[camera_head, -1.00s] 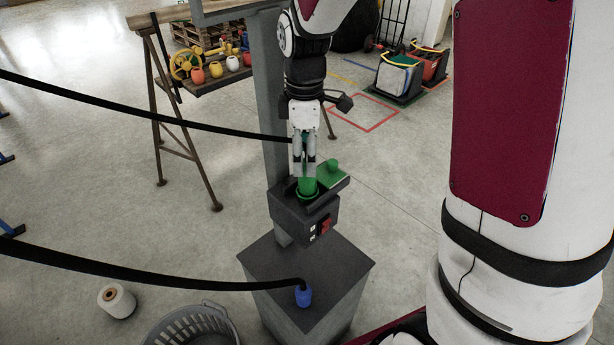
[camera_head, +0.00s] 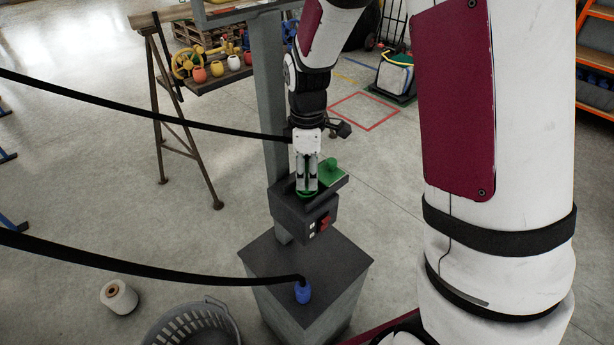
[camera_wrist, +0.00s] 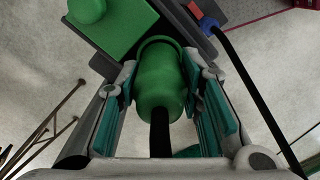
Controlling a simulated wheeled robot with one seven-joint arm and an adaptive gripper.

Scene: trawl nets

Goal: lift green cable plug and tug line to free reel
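The green cable plug (camera_wrist: 162,85) stands upright in the socket of a dark grey box (camera_head: 290,208) on a post. A black cable (camera_wrist: 160,135) runs from its end toward my wrist; in the head view a black cable (camera_head: 150,116) stretches left from behind my gripper. My gripper (camera_head: 307,188) points down over the plug, its fingers hiding most of it in the head view. In the wrist view my gripper (camera_wrist: 160,62) has one teal-padded finger on each side of the plug, with narrow gaps showing. No reel can be made out for certain.
A green lid (camera_head: 331,172) stands open beside the socket, and a red switch (camera_head: 324,222) is on the box front. Below, a blue plug (camera_head: 303,293) with a second cable sits on a grey pedestal (camera_head: 345,262). A basket (camera_head: 190,325) and white spool (camera_head: 119,297) are on the floor.

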